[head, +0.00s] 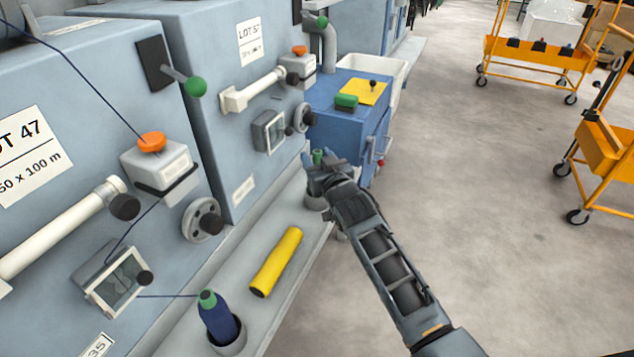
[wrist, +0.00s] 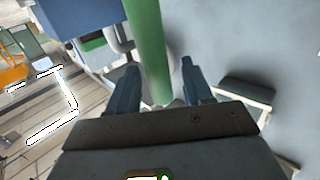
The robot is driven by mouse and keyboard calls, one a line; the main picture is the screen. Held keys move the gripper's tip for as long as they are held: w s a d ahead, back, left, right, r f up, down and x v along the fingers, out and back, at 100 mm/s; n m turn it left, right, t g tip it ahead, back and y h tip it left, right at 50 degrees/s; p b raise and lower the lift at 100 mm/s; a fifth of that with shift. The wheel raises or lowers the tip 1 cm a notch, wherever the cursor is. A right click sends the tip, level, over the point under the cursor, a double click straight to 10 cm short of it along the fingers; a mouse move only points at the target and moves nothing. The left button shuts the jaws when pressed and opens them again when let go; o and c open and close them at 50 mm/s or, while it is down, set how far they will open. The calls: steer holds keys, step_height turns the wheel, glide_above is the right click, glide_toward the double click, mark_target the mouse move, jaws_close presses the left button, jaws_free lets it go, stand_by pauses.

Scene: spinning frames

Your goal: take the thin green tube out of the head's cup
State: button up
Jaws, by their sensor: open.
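The thin green tube (wrist: 149,50) stands between the two blue fingers of my gripper (wrist: 160,75) in the wrist view, running up out of the picture. The fingers are apart on either side of it; I cannot tell whether either touches it. In the head view my gripper (head: 325,170) is at the far end of the machine ledge, and only the green top of the tube (head: 317,157) shows. The grey cup (head: 315,201) is below the gripper, largely hidden by it. The tube's lower end is hidden too.
A yellow tube (head: 276,262) lies on the ledge (head: 250,246). A nearer cup (head: 232,347) holds a dark blue bobbin (head: 217,321) with a green top. The machine front (head: 235,130) rises to the left. A blue cabinet (head: 340,105) stands beyond the gripper.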

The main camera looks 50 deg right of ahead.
jaws_close()
stand_by(0.5)
